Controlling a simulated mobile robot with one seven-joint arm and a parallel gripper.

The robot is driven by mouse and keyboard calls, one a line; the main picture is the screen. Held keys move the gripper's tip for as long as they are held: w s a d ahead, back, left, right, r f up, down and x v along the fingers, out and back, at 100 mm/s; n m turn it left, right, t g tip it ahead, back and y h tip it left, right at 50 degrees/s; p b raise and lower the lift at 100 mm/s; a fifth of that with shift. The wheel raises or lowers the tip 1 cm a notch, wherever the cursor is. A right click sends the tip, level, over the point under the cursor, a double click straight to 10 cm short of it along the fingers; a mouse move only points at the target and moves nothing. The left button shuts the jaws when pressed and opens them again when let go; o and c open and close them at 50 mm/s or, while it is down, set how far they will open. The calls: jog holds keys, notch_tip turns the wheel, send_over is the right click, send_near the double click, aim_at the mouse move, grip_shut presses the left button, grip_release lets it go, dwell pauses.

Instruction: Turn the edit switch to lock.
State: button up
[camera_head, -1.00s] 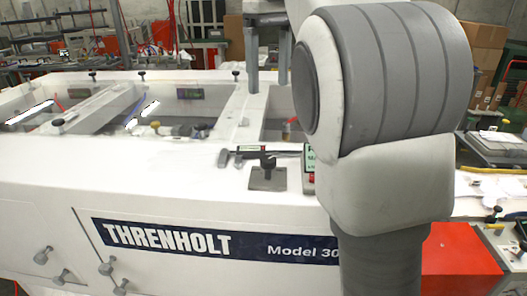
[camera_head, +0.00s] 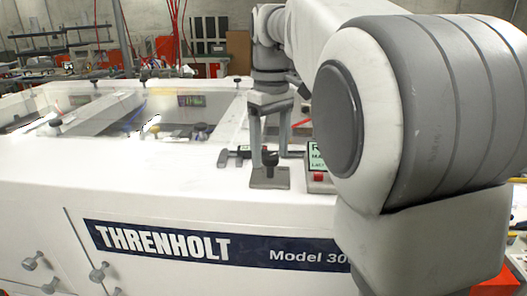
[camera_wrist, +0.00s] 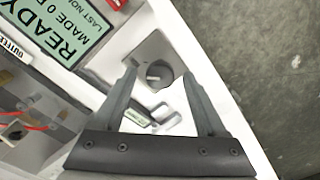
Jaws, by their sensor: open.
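The switch (camera_head: 270,158) is a dark knob on a small grey plate on the white machine top in the head view. In the wrist view, the switch (camera_wrist: 160,74) is a round grey post with a pale bar across its top. Its lettering cannot be read. My gripper (camera_head: 270,150) is open, pointing down at the switch. In the wrist view, my gripper (camera_wrist: 159,72) has one fingertip on each side of the knob, and the fingers look apart from it. The height of the tips above the plate is hard to tell.
A green READY display (camera_wrist: 62,38) with a red button (camera_head: 319,177) stands right of the switch in the head view. A dark bar (camera_head: 238,152) lies behind the switch. The machine's front edge (camera_wrist: 215,75) is close by, with grey floor (camera_wrist: 270,70) beyond.

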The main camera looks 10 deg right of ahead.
grip_shut()
dwell(0.4)
jog(key=shift+n+p, duration=0.3)
jog(key=n+p, duration=0.2)
jog(key=shift+r+n, duration=0.15)
jog(key=shift+n, duration=0.15)
jog(key=n+p, duration=0.3)
jog(key=n, duration=0.2)
jog(key=n+p, duration=0.2)
jog(key=n, duration=0.3)
jog(key=n+p, duration=0.1)
jog(key=n, duration=0.3)
jog(key=shift+f+n+p, duration=0.2)
jog(key=shift+n+p, duration=0.1)
jog(key=shift+p, duration=0.05)
